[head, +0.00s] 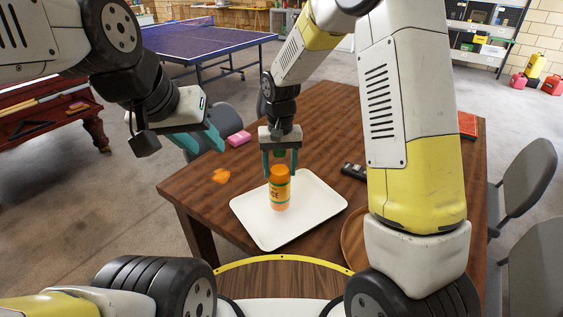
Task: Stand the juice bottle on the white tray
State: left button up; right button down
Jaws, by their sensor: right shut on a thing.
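The juice bottle (279,190) is orange with a label and a green cap. It is upright over the middle of the white tray (309,212), its base at or very near the tray surface; I cannot tell whether it touches. My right gripper (279,168) points down from above and is shut on the bottle near its top. My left gripper (205,144) hangs empty beyond the left edge of the table, its teal fingers apart.
The tray lies on a brown wooden table (324,120). Grey chairs (529,178) stand at the right.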

jog(key=shift+w+d, duration=0.1)
jog(key=shift+w, duration=0.2)
jog(key=shift+w+d+f, duration=0.1)
jog(key=shift+w+f, duration=0.05)
jog(key=shift+f, duration=0.75)
jog(key=shift+w+f, duration=0.15)
jog(key=shift+f, duration=0.85)
jog(key=shift+c, duration=2.2)
grip_release()
jog(key=shift+f, duration=0.1)
